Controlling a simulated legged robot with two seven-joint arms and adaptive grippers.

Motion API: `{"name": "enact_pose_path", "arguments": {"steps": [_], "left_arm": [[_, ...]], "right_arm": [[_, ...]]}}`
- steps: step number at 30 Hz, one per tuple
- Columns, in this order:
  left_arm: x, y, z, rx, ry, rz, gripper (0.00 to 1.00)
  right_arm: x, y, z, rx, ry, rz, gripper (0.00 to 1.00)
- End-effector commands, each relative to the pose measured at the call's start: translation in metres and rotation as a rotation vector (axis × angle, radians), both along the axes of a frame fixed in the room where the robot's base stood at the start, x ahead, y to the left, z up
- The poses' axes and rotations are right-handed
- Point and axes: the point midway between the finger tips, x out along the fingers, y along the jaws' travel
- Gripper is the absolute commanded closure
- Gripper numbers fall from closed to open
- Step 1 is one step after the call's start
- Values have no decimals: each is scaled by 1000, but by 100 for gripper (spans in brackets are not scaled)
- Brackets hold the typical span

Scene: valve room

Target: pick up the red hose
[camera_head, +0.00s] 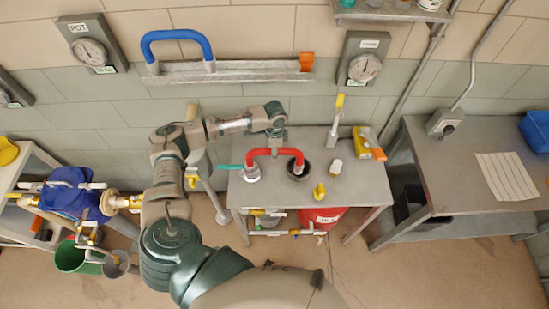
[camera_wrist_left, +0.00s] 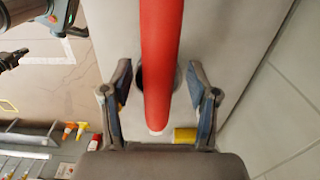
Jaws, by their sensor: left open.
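The red hose (camera_head: 262,153) is an arch on the grey metal table (camera_head: 352,196), one end at a white fitting and the other at a dark round opening. In the left wrist view the red hose (camera_wrist_left: 161,50) runs upright down the middle of the picture. My left gripper (camera_wrist_left: 159,82) is open, with one finger on each side of the hose and visible gaps between. In the head view my left gripper (camera_head: 276,134) is just above and behind the hose's top; its fingers are hard to make out. My right gripper is not in view.
A yellow device (camera_head: 369,143), a white cup (camera_head: 335,166) and a yellow fitting (camera_head: 320,191) stand right of the hose. A blue hose (camera_head: 178,35) is on the wall rail. A second table (camera_head: 452,180) stands at right. Floor at lower right is clear.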

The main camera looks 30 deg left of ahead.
Motion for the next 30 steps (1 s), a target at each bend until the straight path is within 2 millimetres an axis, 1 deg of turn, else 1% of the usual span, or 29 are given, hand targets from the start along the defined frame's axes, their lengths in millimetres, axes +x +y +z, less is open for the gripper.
{"name": "enact_pose_path", "arguments": {"steps": [5, 8, 9, 11, 12, 13, 24, 26, 29, 30], "left_arm": [[0, 0, -1, 0, 0, 0, 40], [0, 1, -1, -1, -1, 0, 63], [0, 1, -1, -1, -1, 0, 73], [0, 1, -1, -1, -1, 0, 88], [0, 1, -1, -1, 0, 0, 98], [0, 1, -1, -1, 0, 0, 100], [1, 1, 1, 0, -1, 1, 100], [1, 1, 5, -2, -3, 1, 100], [1, 1, 19, -2, -4, 1, 100], [1, 1, 28, -3, -5, 0, 100]], "right_arm": [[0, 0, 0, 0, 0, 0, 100], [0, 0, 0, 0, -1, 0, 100], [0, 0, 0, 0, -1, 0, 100], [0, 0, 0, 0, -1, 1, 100], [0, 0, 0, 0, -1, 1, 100], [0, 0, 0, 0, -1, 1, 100], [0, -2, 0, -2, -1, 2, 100], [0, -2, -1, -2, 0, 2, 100], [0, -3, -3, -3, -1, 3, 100], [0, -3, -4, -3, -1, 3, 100]]}}
